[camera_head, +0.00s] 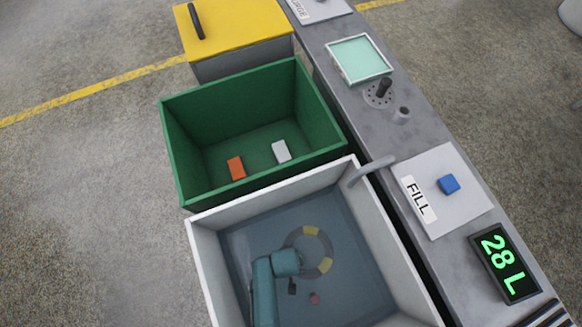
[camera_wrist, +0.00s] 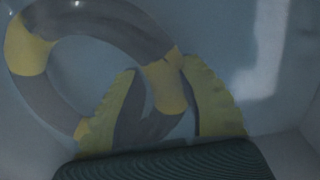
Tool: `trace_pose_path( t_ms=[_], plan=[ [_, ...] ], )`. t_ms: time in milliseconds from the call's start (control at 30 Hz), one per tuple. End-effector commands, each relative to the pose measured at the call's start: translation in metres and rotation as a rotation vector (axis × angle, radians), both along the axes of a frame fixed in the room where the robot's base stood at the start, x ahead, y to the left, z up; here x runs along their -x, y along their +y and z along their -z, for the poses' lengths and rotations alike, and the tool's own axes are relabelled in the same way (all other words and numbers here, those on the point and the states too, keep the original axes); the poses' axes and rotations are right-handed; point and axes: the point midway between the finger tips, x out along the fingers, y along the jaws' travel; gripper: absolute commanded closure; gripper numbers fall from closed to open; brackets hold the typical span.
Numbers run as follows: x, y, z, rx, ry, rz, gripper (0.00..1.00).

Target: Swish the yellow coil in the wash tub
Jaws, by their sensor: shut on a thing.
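The yellow coil (camera_head: 325,265) is a grey ring with yellow bands, inside the white-walled wash tub (camera_head: 398,250). It lies under bluish water. My gripper (camera_head: 299,262) reaches down into the tub at the coil's left side. In the wrist view the coil (camera_wrist: 32,55) fills the upper left, and one yellow-banded part passes between the two yellowish fingers. My gripper (camera_wrist: 160,70) is shut on that part. The view is dim, and the fingers' exact contact with the coil is hard to make out.
A green bin (camera_head: 250,178) with an orange block (camera_head: 236,168) and a white block (camera_head: 281,151) adjoins the tub. A spout (camera_head: 371,170) overhangs the tub's rim. The counter at right bears a blue FILL button (camera_head: 449,184) and a display (camera_head: 505,263) reading 28 L. A small red thing (camera_head: 314,298) shows in the tub.

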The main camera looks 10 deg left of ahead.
Motion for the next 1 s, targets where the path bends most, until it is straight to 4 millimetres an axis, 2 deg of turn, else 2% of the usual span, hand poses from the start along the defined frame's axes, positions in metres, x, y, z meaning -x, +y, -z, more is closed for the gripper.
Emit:
trace_pose_path(
  t_ms=[700, 1000],
  plan=[
    [0.041, 0.067, -0.001, 0.000, 0.000, -0.005, 1.00],
    [0.045, 0.073, 0.000, 0.000, 0.000, 0.001, 1.00]
  ],
)
